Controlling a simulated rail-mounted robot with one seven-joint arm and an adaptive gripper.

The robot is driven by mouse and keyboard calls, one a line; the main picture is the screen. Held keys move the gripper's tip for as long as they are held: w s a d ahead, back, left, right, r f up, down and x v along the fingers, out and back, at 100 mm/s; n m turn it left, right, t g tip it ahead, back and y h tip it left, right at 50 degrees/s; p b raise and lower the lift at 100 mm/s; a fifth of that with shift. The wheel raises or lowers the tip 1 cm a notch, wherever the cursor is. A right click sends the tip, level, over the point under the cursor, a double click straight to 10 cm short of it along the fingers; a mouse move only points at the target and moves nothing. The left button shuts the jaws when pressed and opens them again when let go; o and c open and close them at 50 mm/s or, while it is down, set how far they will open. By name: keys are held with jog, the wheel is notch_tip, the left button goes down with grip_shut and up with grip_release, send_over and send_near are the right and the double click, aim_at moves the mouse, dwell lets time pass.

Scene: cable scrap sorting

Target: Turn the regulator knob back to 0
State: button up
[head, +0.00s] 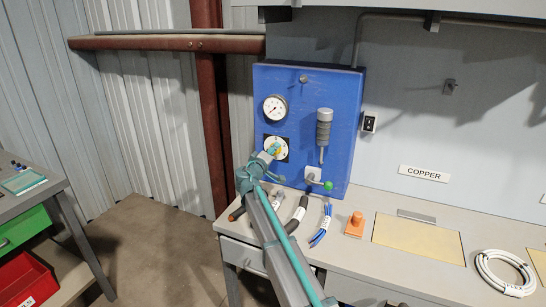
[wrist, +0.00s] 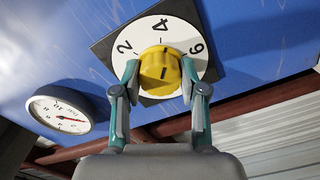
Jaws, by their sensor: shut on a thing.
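The yellow regulator knob (wrist: 160,70) sits on a white round dial (wrist: 190,35) on a dark square plate. The numbers 2, 4 and 6 show in the wrist view; the 0 is hidden from sight. The knob has a dark line on its face, but I cannot tell which number it points to. My gripper (wrist: 160,88) is shut on the knob, one finger on each side. In the head view my gripper (head: 268,153) reaches the dial on the blue panel (head: 345,110) and covers much of the knob.
A pressure gauge (head: 275,108) with a red needle (wrist: 70,118) is above the dial in the head view. A grey cylinder (head: 323,130) and a green-knobbed valve (head: 328,186) are to its right. Cable pieces (head: 320,232) and an orange object (head: 355,225) lie on the bench below.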

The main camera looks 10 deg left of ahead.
jog(key=shift+n+p, duration=6.25)
jog(key=shift+n, duration=6.85)
jog(key=o, duration=1.1)
jog(key=shift+o, duration=0.2)
jog(key=shift+a, duration=0.1)
